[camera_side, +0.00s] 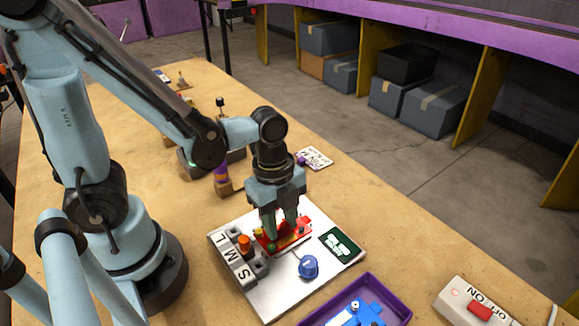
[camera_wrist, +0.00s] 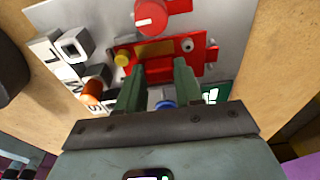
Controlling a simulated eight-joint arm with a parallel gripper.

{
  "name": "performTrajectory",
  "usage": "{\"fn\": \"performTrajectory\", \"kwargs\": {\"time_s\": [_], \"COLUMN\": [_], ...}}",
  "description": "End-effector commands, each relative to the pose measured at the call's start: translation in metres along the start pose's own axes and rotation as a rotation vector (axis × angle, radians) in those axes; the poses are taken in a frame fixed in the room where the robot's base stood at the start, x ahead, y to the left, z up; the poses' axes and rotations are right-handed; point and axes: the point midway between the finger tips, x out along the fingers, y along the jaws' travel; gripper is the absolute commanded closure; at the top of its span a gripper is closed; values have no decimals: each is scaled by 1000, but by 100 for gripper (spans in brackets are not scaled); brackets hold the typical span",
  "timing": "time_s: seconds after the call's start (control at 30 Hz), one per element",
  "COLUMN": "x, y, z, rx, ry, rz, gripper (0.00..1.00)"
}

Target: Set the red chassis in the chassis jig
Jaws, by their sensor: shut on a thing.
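The red chassis (camera_side: 297,237) is in my gripper (camera_side: 283,228), over the white board (camera_side: 298,297). The green fingers are shut on it. In the wrist view the red chassis (camera_wrist: 195,58) spans across the fingertips of my gripper (camera_wrist: 156,66), with a yellowish patch on its middle. I cannot tell whether its underside touches the board or sits a little above it. I cannot make out the chassis jig; the chassis and fingers cover that part of the board.
The board carries grey blocks beside L, M and S labels, an orange peg (camera_side: 244,243), a blue knob (camera_side: 309,266) and a green display (camera_side: 341,245). The wrist view shows a red knob (camera_wrist: 151,17). A purple tray (camera_side: 396,302) holds blue parts. A switch box (camera_side: 455,301) stands right.

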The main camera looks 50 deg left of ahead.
Motion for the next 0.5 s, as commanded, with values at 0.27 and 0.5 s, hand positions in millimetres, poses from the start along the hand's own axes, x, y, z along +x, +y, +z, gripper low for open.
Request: {"fn": "performTrajectory", "kwargs": {"time_s": [0.27,0.5], "x": [0,0], "y": [0,0], "z": [0,0], "rx": [0,0], "ry": [0,0], "rz": [0,0], "gripper": [49,35]}}
